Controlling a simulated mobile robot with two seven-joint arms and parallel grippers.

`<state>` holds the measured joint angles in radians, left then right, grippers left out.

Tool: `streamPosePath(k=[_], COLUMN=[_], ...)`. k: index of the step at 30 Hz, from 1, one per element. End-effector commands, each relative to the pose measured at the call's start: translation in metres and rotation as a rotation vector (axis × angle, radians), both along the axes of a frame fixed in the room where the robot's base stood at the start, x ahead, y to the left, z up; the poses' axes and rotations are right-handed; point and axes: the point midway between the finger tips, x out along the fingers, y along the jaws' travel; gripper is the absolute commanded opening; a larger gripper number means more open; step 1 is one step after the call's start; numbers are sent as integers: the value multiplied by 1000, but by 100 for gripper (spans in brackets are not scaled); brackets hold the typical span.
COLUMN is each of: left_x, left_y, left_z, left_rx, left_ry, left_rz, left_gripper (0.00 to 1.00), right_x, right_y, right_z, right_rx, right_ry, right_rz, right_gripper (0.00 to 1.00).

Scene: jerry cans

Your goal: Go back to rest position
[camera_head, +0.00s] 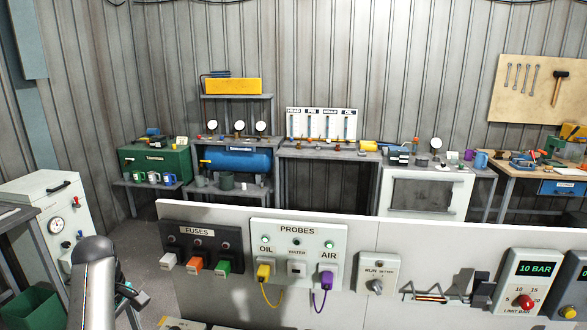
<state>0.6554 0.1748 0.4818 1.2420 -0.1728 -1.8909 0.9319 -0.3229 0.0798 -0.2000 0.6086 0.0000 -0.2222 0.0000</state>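A grey rounded arm link (92,285) of mine rises at the lower left, in front of the floor. No fingertips of my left gripper can be made out there. My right arm and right gripper are not in view. In front of me is a white panel (420,235) with a fuses box (200,236) and a probes box (297,238). A yellow plug (264,272) sits under OIL and a purple plug (326,280) under AIR, each with a hanging cable.
The panel spans the lower middle and right. It carries a switch box (377,274) and a 10 BAR limit box (528,287). Behind stand a white cabinet (52,215), a green box (155,161), a blue tank (235,161) and a wooden bench (520,173). A green bin (36,308) is lower left.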

Motion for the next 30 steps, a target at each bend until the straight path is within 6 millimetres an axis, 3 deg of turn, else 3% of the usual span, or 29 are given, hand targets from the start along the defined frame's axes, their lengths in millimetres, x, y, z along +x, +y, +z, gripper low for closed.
streamPosePath(k=[6,12,14,22,30], left_x=[-26,-54,-65,-124,-181], left_y=[0,-14,-23,-87,-155], left_z=[-23,-43,-49,-67,-62], left_rx=[111,211,238,304,286], left_ry=[-2,-6,-8,-46,-128], left_rz=[-183,-424,-520,-997,-1365], left_gripper=[74,74,74,74,74], right_x=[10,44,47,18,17], right_y=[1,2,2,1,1], right_z=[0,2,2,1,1], right_rx=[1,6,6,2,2], right_ry=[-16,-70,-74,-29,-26], right_rz=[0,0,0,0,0], right_gripper=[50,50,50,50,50])
